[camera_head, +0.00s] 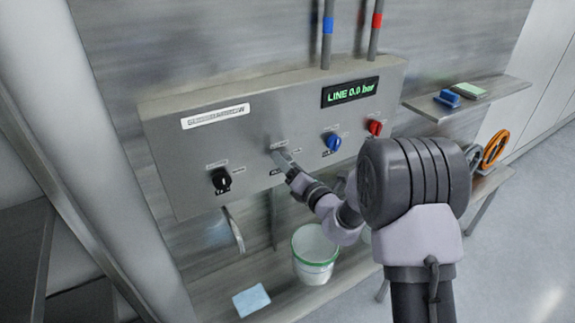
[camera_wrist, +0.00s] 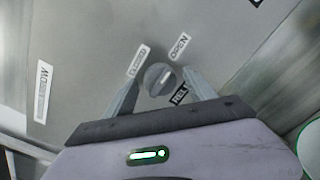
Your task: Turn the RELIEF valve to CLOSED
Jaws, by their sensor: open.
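The RELIEF valve is a round grey knob (camera_wrist: 158,79) on the panel, with a short white mark right of its centre, slanting up to the right, on the OPEN label's side. The OPEN label (camera_wrist: 180,46) is at its upper right, the CLOSED label (camera_wrist: 138,60) at its upper left, and the partly covered RELIEF label (camera_wrist: 180,95) at its lower right. My gripper (camera_wrist: 162,76) is open, with one finger on each side of the knob; contact cannot be told. In the head view my gripper (camera_head: 284,161) is at the panel and largely hides the knob.
The grey panel (camera_head: 180,140) also carries a black knob (camera_head: 221,180) on the left, and a blue knob (camera_head: 332,141) and a red knob (camera_head: 375,127) on the right. A display (camera_head: 349,92) reads LINE 0.0 bar. A white bucket (camera_head: 315,255) stands below.

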